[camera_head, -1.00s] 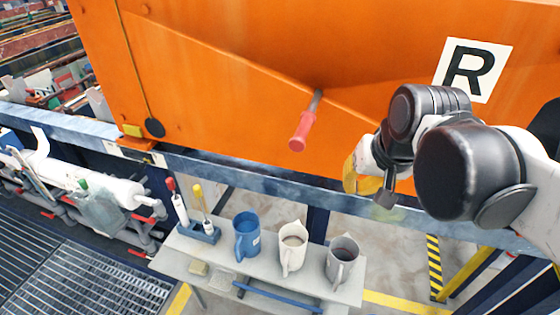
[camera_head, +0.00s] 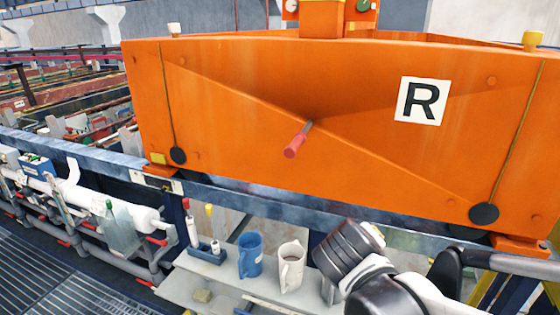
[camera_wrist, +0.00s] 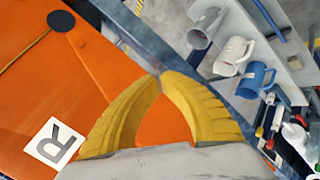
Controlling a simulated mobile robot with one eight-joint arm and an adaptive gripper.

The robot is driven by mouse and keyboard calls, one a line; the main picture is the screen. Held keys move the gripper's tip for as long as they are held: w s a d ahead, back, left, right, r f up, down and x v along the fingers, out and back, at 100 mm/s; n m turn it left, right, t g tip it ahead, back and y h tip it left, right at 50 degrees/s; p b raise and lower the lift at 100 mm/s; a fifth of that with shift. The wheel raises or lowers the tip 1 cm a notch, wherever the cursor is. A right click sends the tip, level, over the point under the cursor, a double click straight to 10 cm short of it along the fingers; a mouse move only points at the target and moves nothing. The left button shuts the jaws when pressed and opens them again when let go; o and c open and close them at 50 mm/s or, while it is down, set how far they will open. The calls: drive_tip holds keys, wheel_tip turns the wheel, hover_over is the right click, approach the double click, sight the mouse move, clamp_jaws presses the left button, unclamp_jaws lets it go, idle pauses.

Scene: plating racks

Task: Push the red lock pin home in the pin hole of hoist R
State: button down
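The red lock pin (camera_head: 296,143) sticks out of the front face of the orange hoist R (camera_head: 230,100), with a short grey length of shaft showing between its red handle and the face. The hole itself is hidden by the pin. The white R plate (camera_head: 421,101) is right of the pin, and it also shows in the wrist view (camera_wrist: 54,143). My gripper (camera_wrist: 159,77) has two curved yellow fingers whose tips meet, with nothing seen between them. In the head view the fingers are out of sight; my arm is low at the right, below the pin. The wrist view does not show the pin.
Below the hoist runs a blue-grey rail (camera_head: 105,160). A grey shelf under it holds a blue mug (camera_head: 250,256), a white mug (camera_head: 291,267) and a bottle holder (camera_head: 207,252). Black discs (camera_head: 484,214) hang on the hoist face. The space before the pin is clear.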

drive_tip(key=w+a+r+n+t+h+p, duration=0.2)
drive_tip(key=w+a+r+n+t+p, duration=0.25)
drive_tip(key=w+a+r, duration=0.3)
drive_tip(key=n+t+p, duration=0.2)
drive_tip(key=t+p, duration=0.2)
approach(300, 139)
drive_tip(key=shift+w+f+g+p, duration=0.3)
drive_tip(key=shift+w+p, duration=0.1)
drive_tip(key=shift+w, duration=0.2)
drive_tip(key=shift+b+x, duration=0.75)
drive_tip(key=shift+x, duration=4.95)
